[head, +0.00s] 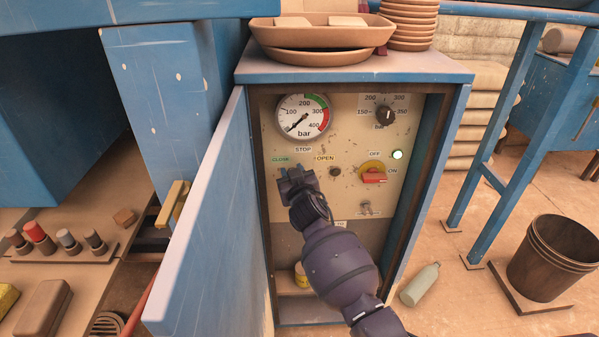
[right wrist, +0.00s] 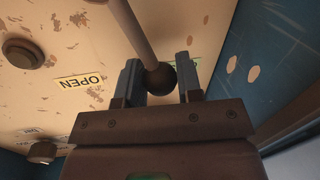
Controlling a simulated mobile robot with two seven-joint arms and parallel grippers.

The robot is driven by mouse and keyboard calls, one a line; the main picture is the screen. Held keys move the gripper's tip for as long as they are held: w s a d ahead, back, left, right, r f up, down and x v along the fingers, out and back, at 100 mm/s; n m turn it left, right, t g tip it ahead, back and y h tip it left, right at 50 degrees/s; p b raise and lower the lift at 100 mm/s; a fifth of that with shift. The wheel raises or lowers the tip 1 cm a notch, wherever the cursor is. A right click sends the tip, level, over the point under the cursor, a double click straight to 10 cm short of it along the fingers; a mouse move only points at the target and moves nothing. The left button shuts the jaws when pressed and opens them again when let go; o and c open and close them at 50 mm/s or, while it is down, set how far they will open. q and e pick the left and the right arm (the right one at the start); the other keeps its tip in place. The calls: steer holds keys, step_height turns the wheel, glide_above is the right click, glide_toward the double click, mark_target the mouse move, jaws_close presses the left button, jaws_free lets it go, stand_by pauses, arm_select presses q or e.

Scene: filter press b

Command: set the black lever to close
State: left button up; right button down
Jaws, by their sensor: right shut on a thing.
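The black lever (right wrist: 144,38) shows in the right wrist view as a dark rod ending in a round ball knob. My right gripper (right wrist: 160,78) has its two fingers on either side of the knob and is shut on it. In the head view my right gripper (head: 291,178) is at the panel, just below the green CLOSE label (head: 280,160), and hides the lever. The OPEN label (head: 325,158) lies to the right of the gripper, and the STOP label (head: 303,149) is above, between the two. My left gripper is not in view.
The panel sits inside a blue cabinet (head: 455,110) whose door (head: 205,215) stands open at the left. A pressure gauge (head: 303,117), a black dial (head: 385,116) and a red switch (head: 374,176) are close by. Clay dishes (head: 320,38) stand on top.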

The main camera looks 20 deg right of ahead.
steer(key=shift+w+a+f+n+g+h, duration=0.15)
steer(key=shift+a+f+n, duration=0.1)
steer(key=shift+a+n, duration=0.2)
steer(key=shift+w+a+f+n+g+h, duration=0.1)
steer(key=shift+a+f+n+g+h, duration=0.1)
steer(key=shift+a+n, duration=0.25)
steer(key=c, duration=0.8)
jaws_free()
steer(key=shift+s, duration=0.1)
steer(key=s+p, duration=0.1)
steer(key=s, duration=0.6)
steer(key=s+a+r+p, duration=0.1)
steer(key=s, duration=0.2)
steer(key=shift+s+r+p, duration=0.1)
steer(key=shift+s+p, duration=0.2)
